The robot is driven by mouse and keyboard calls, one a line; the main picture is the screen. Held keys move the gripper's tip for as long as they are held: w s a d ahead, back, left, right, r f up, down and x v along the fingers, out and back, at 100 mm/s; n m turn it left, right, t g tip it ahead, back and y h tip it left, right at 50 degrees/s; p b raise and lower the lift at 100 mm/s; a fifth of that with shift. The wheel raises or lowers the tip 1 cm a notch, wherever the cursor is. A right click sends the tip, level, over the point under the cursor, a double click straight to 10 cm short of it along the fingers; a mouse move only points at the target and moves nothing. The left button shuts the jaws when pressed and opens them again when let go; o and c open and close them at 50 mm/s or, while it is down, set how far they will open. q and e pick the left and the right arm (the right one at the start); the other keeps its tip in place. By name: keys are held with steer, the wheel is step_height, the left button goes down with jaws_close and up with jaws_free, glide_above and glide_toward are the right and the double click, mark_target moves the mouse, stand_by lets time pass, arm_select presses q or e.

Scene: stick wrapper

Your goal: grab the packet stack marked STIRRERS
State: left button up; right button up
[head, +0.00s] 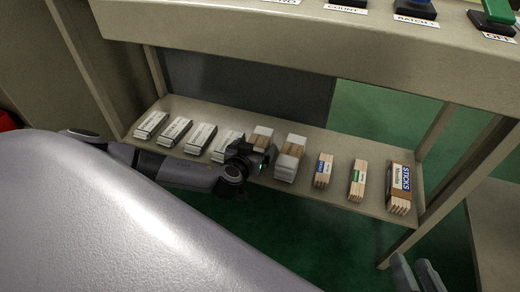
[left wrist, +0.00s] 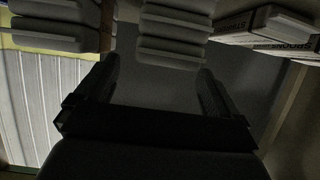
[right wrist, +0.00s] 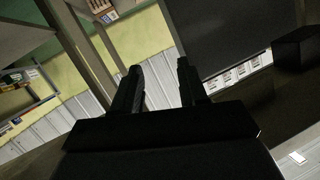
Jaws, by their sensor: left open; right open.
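The packet stack marked STIRRERS (left wrist: 228,24) shows upside down at the top right of the left wrist view, with a stack marked SPOONS (left wrist: 285,46) beside it. In the head view the STIRRERS stack seems to be the rightmost white labelled packet (head: 226,144) on the low shelf; its print is too small to read there. My left gripper (head: 262,160) is open, just right of that packet and in front of the plain stacks. Its fingers (left wrist: 158,70) hold nothing. My right gripper (right wrist: 159,66) is open and empty, away from the packets.
The low shelf (head: 338,190) also carries plain wrapped stacks (head: 290,158), banded stick bundles (head: 357,180) and a STICKS bundle (head: 399,189). A counter (head: 250,35) overhangs the shelf. A shelf leg (head: 480,160) stands at right. Green floor (head: 385,120) is open behind.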

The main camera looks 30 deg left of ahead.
mark_target(259, 138)
arm_select(q)
steer(key=shift+w+a+f, duration=0.1)
steer(key=shift+w+a, duration=0.05)
steer(key=shift+w, duration=0.25)
steer(key=b+x, duration=0.1)
steer(key=x, duration=0.1)
steer(key=shift+w+a+b, duration=0.2)
steer(key=shift+w+b, duration=0.15)
steer(key=shift+w, duration=0.05)
steer(key=shift+w+a+f, duration=0.15)
steer(key=shift+w+a, duration=0.05)
steer(key=shift+w, duration=0.4)
arm_select(e)
steer(key=shift+s+d+f+n+t+h, duration=0.15)
steer(key=shift+s+d+n+t, duration=0.1)
steer(key=shift+d, duration=0.2)
steer(key=shift+s+d+f+n+t+h, duration=0.1)
steer(key=shift+s+d+n+t+h, duration=0.1)
steer(key=shift+d, duration=0.2)
steer(key=shift+r, duration=0.1)
arm_select(q)
steer(key=c, duration=1.1)
steer(key=shift+c, duration=0.2)
